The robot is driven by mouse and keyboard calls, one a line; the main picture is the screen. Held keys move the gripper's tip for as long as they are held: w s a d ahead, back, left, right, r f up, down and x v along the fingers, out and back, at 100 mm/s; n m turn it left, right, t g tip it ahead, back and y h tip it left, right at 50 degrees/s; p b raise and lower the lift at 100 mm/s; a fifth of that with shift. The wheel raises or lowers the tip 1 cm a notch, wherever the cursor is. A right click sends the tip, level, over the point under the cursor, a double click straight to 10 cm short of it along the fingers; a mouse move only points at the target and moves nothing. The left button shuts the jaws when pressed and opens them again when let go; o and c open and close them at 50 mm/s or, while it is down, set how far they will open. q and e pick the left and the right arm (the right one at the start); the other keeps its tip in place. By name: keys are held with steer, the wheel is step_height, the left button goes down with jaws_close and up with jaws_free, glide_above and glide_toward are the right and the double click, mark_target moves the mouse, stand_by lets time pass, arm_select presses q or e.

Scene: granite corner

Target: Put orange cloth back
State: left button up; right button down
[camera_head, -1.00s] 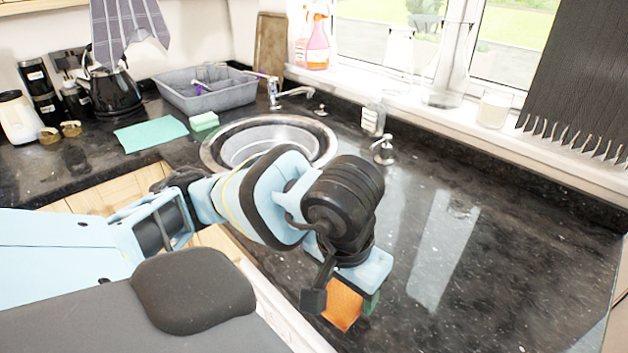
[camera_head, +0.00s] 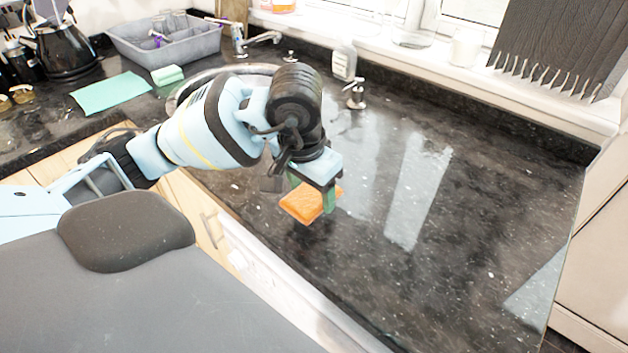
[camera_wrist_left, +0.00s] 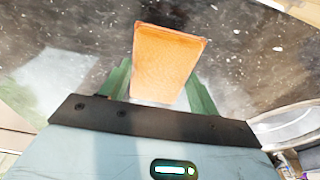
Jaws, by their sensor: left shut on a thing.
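The orange cloth (camera_head: 304,203) is a small folded block in the head view, above the front part of the dark granite worktop. My left gripper (camera_head: 315,198) is shut on it. In the left wrist view the orange cloth (camera_wrist_left: 168,62) stands out between the green fingers of my left gripper (camera_wrist_left: 158,88). Speckled granite shows beyond it. I cannot tell exactly how high it is above the worktop. My right gripper is not in view.
The granite worktop (camera_head: 480,240) is clear to the right. A sink (camera_head: 190,92), partly hidden by my arm, a soap pump (camera_head: 356,94), a green cloth (camera_head: 110,93), a green sponge (camera_head: 167,75), a grey basin (camera_head: 165,42) and a kettle (camera_head: 65,50) stand further back.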

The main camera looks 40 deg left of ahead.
arm_select(q)
steer(key=shift+w+a+f, duration=0.1)
steer(key=shift+w+a, duration=0.35)
steer(key=shift+w, duration=0.35)
steer(key=shift+w+a+f, duration=0.1)
steer(key=shift+w+a, duration=0.3)
steer(key=shift+w, duration=0.35)
steer(key=shift+w+a, duration=0.45)
steer(key=shift+w, duration=0.35)
step_height(320, 180, down, 3)
steer(key=shift+w+f+p, duration=0.1)
steer(key=shift+f+p, duration=0.1)
steer(key=shift+p, duration=0.2)
steer(key=shift+f, duration=0.1)
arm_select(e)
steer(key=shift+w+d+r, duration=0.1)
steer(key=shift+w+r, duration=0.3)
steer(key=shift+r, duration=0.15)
arm_select(q)
steer(key=shift+f, duration=0.1)
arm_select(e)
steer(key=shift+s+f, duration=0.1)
arm_select(q)
steer(key=shift+f, duration=0.15)
steer(key=o, duration=0.9)
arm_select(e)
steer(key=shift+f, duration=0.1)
arm_select(q)
steer(key=shift+o, duration=0.2)
steer(key=shift+r, duration=0.2)
